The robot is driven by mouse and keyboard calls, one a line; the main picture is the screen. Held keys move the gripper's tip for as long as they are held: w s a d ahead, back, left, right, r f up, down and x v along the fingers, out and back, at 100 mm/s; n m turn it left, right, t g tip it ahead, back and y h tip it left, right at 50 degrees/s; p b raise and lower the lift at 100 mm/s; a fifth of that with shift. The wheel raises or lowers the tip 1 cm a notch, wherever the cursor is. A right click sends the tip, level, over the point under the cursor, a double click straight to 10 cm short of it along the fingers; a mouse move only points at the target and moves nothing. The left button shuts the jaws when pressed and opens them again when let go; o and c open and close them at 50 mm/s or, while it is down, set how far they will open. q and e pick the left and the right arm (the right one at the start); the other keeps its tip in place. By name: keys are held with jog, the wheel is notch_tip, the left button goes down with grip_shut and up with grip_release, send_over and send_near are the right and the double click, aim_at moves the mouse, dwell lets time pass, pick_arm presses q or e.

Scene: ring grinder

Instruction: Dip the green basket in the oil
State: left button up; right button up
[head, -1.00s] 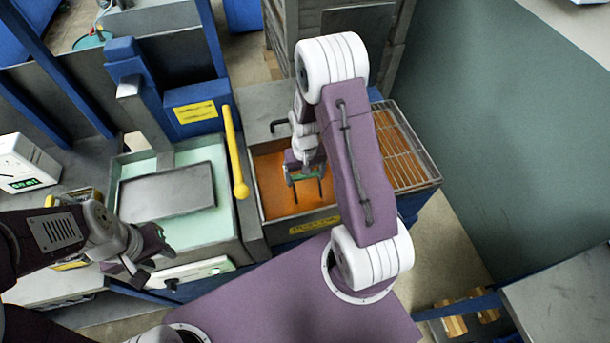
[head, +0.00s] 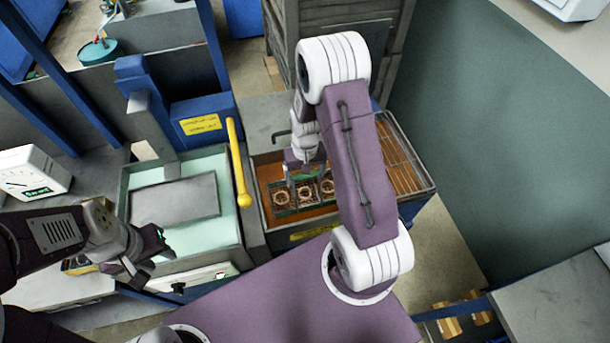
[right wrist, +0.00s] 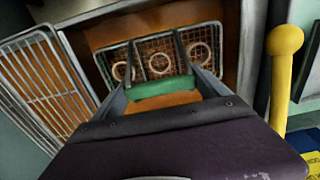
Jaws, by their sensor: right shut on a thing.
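My right gripper (right wrist: 165,88) is shut on the green handle of the basket, and it also shows in the head view (head: 304,178). The basket (head: 293,206) is a dark wire mesh holding three pale rings in a row; it also shows in the right wrist view (right wrist: 141,50). It hangs level over the orange oil (head: 264,172) in the rectangular tank, with its mesh and rings plainly visible. The exact gap between basket and oil is unclear. My left gripper (head: 150,264) looks open and empty, in front of the pale green bath.
A wire draining rack (head: 398,155) covers the tank's right side. A yellow round-ended bar (head: 238,165) stands between the tank and the pale green bath (head: 150,207), which has a grey plate. A white meter (head: 32,172) is at far left. A tall grey cabinet stands behind the tank.

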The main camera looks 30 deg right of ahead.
jog(key=shift+r+p, duration=4.55)
jog(key=shift+r, duration=0.95)
jog(key=shift+d, duration=0.1)
